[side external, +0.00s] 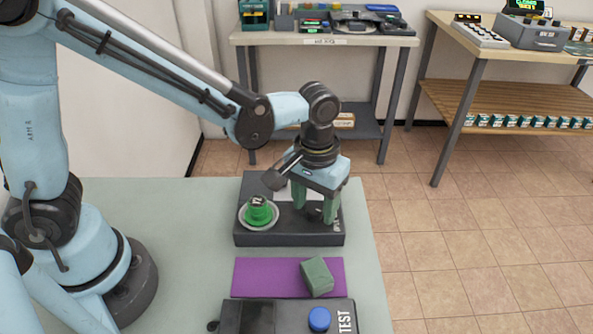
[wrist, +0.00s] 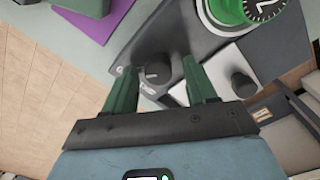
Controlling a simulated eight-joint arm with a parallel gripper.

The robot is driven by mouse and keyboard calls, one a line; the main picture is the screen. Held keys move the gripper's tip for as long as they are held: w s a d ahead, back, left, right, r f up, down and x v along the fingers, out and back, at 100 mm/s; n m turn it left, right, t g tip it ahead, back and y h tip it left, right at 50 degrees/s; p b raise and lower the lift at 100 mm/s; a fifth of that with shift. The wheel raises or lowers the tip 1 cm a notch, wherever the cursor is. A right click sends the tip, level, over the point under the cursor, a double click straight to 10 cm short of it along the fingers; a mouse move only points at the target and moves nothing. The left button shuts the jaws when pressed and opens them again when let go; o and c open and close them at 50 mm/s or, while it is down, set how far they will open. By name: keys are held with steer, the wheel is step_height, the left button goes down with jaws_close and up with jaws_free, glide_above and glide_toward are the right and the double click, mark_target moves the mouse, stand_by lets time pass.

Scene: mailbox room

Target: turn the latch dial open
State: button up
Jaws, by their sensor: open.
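A dark box (side external: 252,187) stands on the pale green table. In the wrist view, a small dark knob (wrist: 157,72) on a round grey base, probably the latch dial, shows between the green fingertips of my gripper (wrist: 158,66). I cannot tell whether the fingers have reached down around it; no grip shows. In the side view my gripper (side external: 314,210) points down over the box's right part, its fingers apart and hiding the knob. A green round part (side external: 258,212) in a white ring sits on the box's left; its numbered black face (wrist: 264,6) is cut off in the wrist view.
A second dark knob (wrist: 243,84) stands on a pale plate beside the right finger. A purple mat (side external: 262,277) with a green block (side external: 317,276) lies in front of the box. A dark box with a blue button (side external: 319,319) is nearest. Equipment tables stand behind.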

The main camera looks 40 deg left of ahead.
steer(key=n, duration=0.5)
steer(key=shift+s, duration=0.1)
step_height(320, 180, up, 12)
steer(key=s+a+f+m+t, duration=0.1)
steer(key=s+a+m+t, duration=0.2)
steer(key=a, duration=0.4)
steer(key=s+a+f+m+t, duration=0.2)
steer(key=a+m+t, duration=0.2)
steer(key=a, duration=0.4)
steer(key=n+g, duration=0.7)
steer(key=n, duration=0.6)
glide_above(317, 270)
steer(key=shift+n, duration=0.4)
step_height(317, 270, down, 12)
steer(key=shift+r, duration=0.1)
steer(key=r, duration=0.4)
steer(key=shift+s+r, duration=0.3)
steer(key=shift+r, duration=0.1)
steer(key=s+d+r, duration=0.3)
steer(key=s+r, duration=0.3)
steer(key=s, duration=0.4)
steer(key=shift+s+d+r, duration=0.25)
steer(key=shift+s+r, duration=0.05)
